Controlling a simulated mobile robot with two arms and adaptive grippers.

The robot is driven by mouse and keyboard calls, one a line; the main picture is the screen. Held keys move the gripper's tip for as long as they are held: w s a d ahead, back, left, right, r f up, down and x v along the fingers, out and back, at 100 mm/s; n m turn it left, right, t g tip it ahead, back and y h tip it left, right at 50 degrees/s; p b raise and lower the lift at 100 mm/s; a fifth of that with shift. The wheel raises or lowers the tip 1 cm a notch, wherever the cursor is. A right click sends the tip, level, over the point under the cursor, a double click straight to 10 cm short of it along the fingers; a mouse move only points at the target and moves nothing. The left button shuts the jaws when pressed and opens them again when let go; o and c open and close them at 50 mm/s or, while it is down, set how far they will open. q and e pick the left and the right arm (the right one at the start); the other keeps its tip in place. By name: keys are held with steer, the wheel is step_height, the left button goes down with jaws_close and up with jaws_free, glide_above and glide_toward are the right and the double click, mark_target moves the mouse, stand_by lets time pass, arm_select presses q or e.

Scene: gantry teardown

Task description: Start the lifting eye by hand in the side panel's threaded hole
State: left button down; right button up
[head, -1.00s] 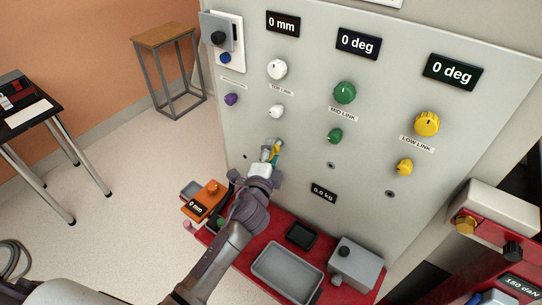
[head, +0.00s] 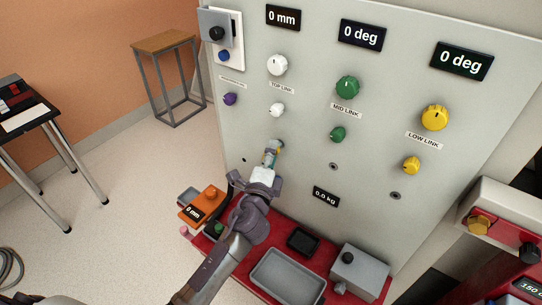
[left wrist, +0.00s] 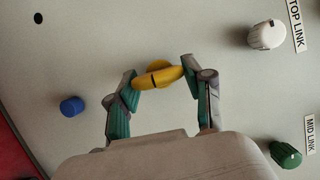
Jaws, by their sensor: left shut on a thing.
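The yellow lifting eye (left wrist: 158,77) sits between my left gripper's fingertips in the left wrist view, close against the grey side panel (left wrist: 215,20). My left gripper (left wrist: 159,72) is shut on it, one finger on each side. In the head view, my left gripper (head: 273,150) is at the panel (head: 300,125), below the small white knob. The threaded hole behind the eye is hidden, so I cannot tell whether the thread is engaged. My right gripper is in neither view.
Knobs beside the eye are white (left wrist: 267,34) and green (left wrist: 286,154); a blue round piece (left wrist: 71,107) also sticks out. A red shelf (head: 231,256) below holds an orange device (head: 203,204), a grey tray (head: 288,278) and a grey box (head: 359,272).

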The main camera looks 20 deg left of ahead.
arm_select(q)
steer(key=m+b, duration=0.1)
steer(key=m+t+b, duration=0.1)
steer(key=m+b, duration=0.3)
steer(key=shift+w+f+t+h, duration=0.1)
steer(key=shift+f+t+h, duration=0.2)
steer(key=shift+t, duration=0.1)
steer(key=shift+c, duration=1.8)
jaws_free()
steer(key=shift+r, duration=0.15)
